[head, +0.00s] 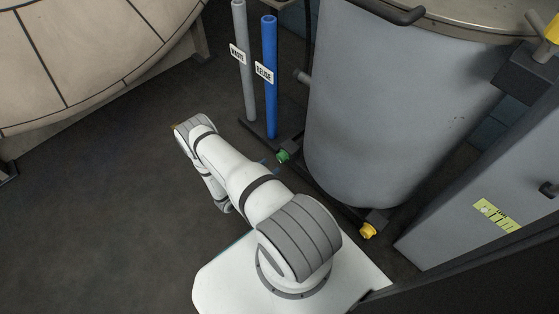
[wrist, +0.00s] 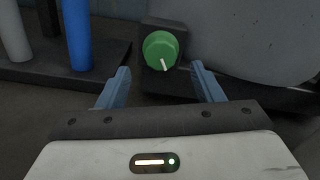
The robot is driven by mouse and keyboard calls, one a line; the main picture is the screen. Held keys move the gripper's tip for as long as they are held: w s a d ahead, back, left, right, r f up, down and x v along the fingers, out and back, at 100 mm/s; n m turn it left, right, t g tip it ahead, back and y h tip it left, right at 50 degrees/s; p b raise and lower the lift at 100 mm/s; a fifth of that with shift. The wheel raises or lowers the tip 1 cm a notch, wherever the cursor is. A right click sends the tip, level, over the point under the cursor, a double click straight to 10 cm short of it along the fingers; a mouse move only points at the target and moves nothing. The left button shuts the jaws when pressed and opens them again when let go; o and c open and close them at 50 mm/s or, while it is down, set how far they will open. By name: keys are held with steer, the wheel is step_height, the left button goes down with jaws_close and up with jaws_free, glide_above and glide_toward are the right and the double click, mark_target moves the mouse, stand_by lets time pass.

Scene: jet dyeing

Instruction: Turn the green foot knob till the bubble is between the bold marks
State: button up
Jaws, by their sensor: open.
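The green foot knob (head: 283,156) is low at the base of the grey tank, near the foot of the pipes. In the wrist view the green knob (wrist: 161,50) faces me, with a white pointer line aimed down and slightly right. My gripper (wrist: 163,80) is open, with one blue finger on each side of the knob's line and the knob ahead between them. I cannot tell how far the fingertips are from it. In the head view my arm mostly hides the gripper. No bubble or bold marks can be made out in either view.
A yellow knob (head: 368,231) sits at another foot of the tank (head: 365,110). A grey pipe (head: 243,60) and a blue pipe (head: 270,75) stand behind the green knob. A grey cabinet (head: 480,180) is at right. Dark floor (head: 90,220) is clear at left.

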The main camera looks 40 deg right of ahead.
mark_target(279, 159)
steer(key=d+b, duration=0.1)
steer(key=d, duration=0.5)
steer(key=shift+w+d, duration=0.15)
steer(key=shift+w, duration=0.05)
steer(key=c, duration=0.9)
steer(key=shift+d, duration=0.3)
steer(key=shift+c, duration=0.3)
steer(key=shift+a, duration=0.3)
